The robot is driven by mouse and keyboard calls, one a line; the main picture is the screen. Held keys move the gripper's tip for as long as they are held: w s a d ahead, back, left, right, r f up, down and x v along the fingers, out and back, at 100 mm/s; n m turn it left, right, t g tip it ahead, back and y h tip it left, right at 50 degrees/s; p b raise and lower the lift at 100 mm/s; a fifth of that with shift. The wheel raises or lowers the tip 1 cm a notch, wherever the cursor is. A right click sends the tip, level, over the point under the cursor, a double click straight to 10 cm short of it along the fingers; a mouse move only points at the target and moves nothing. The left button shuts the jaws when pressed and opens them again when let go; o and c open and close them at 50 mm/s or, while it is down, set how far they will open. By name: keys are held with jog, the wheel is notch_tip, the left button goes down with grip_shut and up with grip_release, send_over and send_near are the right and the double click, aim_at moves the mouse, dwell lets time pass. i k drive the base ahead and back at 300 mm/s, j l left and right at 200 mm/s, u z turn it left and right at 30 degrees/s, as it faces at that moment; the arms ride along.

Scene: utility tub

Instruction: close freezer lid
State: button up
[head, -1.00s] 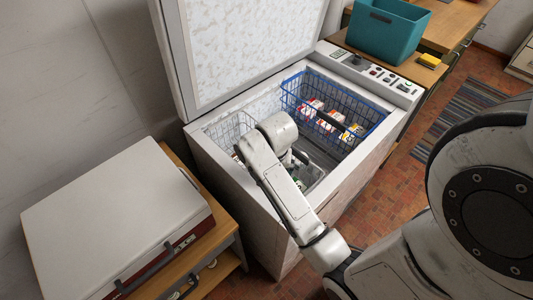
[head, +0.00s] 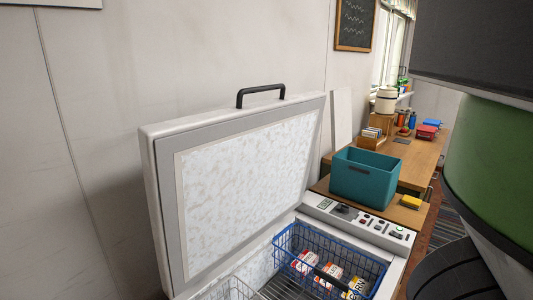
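The freezer lid (head: 248,185) stands raised, nearly upright, near the wall in the head view. Its pale speckled inner panel faces the camera, and a black handle (head: 261,91) sits on its top edge. Below it is the open freezer (head: 391,244), with its interior partly in view. A blue wire basket (head: 289,238) inside holds several small packages, and a white wire basket (head: 231,289) shows at the bottom edge. My gripper is out of view.
A control panel (head: 350,217) runs along the freezer's right side. A desk (head: 423,154) with several items stands behind.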

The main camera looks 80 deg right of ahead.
aim_at(215, 181)
jog(key=l+z, duration=0.1)
jog(key=z, duration=0.35)
jog(key=i+z, duration=0.1)
jog(key=z, duration=0.85)
